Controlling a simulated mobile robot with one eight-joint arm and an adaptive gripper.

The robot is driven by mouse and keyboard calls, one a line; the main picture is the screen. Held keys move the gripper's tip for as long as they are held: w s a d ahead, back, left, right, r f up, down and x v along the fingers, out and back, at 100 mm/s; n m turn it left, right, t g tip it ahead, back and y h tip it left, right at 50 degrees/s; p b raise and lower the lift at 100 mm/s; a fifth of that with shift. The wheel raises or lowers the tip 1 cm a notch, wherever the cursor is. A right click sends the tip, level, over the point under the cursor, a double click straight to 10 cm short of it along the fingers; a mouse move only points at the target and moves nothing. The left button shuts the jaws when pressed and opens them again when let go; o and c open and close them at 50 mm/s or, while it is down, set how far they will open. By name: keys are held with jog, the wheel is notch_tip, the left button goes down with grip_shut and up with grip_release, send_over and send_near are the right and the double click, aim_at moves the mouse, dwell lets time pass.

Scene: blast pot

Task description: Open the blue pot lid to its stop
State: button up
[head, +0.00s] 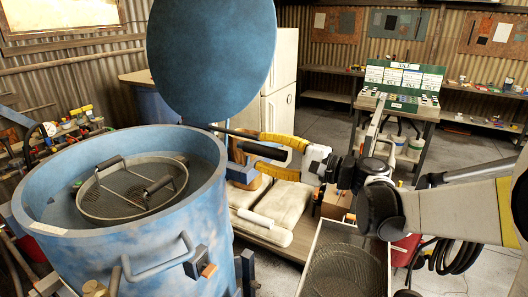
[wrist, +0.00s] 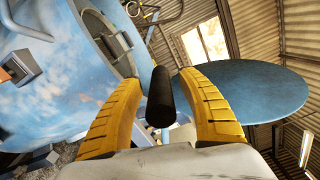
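The blue pot (head: 165,255) stands at the left of the head view, its top uncovered with a round mesh basket inside. Its round blue lid (head: 210,60) stands raised and steeply tilted above the pot's far right rim. The lid also shows at the right of the wrist view (wrist: 245,95). A bar with a black grip (head: 262,151) sticks out to the right below the lid. My gripper (wrist: 163,82) has its yellow fingers spread on either side of the black grip (wrist: 160,100), with narrow gaps visible. The lid's hinge is not clear to me.
Pale sacks (head: 275,205) lie on a low platform behind the pot. An open box with a mesh bottom (head: 345,265) stands below my arm. A white fridge (head: 280,90) and a table with a green-white display (head: 400,80) stand behind.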

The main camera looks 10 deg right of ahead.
jog(key=shift+d, duration=0.1)
jog(key=v, duration=1.2)
jog(key=s+a+f+n+g+h+b, duration=0.2)
jog(key=s+a+f+h+b, duration=0.15)
jog(key=f, duration=0.55)
jog(key=s+a+f+n+g+h+b, duration=0.25)
jog(key=s+f+b, duration=0.25)
jog(key=f, duration=0.4)
jog(key=s+d+f+n+h+b, duration=0.3)
jog(key=s+f+h+b, duration=0.1)
jog(key=f, duration=0.2)
jog(key=s+d+f+n+t+h+b, duration=0.1)
jog(key=s+d+f+n+h+b, duration=0.2)
jog(key=f, duration=0.4)
jog(key=shift+s+d+f+h+b, duration=0.45)
jog(key=shift+s+h, duration=0.35)
jog(key=shift+s, duration=0.2)
